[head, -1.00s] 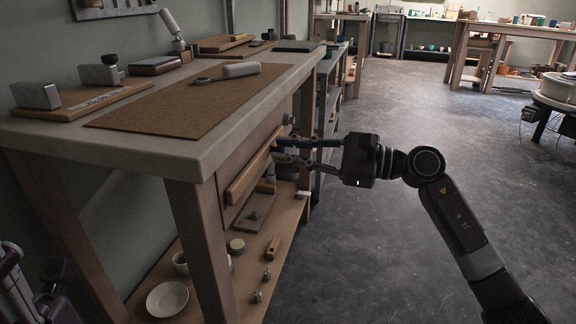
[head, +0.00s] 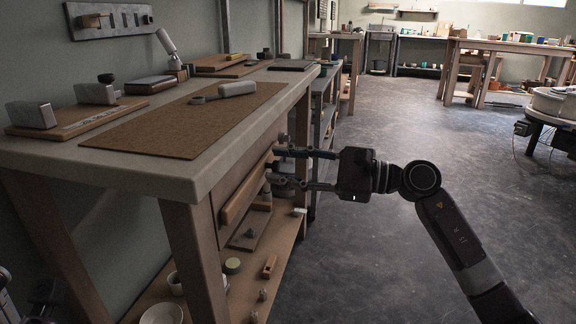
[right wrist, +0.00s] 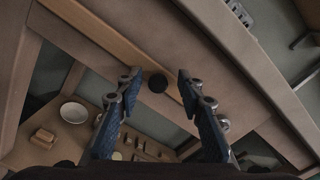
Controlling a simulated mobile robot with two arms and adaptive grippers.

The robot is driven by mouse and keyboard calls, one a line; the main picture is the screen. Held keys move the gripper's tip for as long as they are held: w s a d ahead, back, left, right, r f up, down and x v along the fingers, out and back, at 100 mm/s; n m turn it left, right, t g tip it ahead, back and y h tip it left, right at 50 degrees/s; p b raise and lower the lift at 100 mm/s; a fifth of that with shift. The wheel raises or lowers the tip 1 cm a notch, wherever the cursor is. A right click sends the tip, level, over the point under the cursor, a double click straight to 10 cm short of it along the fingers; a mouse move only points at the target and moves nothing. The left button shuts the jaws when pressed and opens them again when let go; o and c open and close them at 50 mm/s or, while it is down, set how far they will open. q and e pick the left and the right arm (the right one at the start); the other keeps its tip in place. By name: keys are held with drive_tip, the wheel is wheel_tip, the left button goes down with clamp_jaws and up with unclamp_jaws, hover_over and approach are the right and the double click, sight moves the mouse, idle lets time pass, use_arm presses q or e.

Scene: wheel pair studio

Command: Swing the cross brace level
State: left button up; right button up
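The cross brace seems to be the pale wooden bar (head: 241,196) along the bench's front face. It runs roughly with the bench edge; I cannot tell its exact tilt. It also shows in the right wrist view (right wrist: 100,45). My right gripper (head: 274,167) is open beside the bar's far end, its fingers pointing at the bench. Contact with the bar is not clear. A dark part of my left gripper (head: 44,296) shows at the lower left; its fingers are unclear.
The bench top (head: 140,172) carries a brown mat (head: 165,128) with a grey-handled tool (head: 236,89). A lower shelf (head: 207,300) holds a dish (head: 161,314) and small parts. The floor (head: 400,255) to the right is clear.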

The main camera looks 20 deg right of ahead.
drive_tip(key=v, duration=1.2)
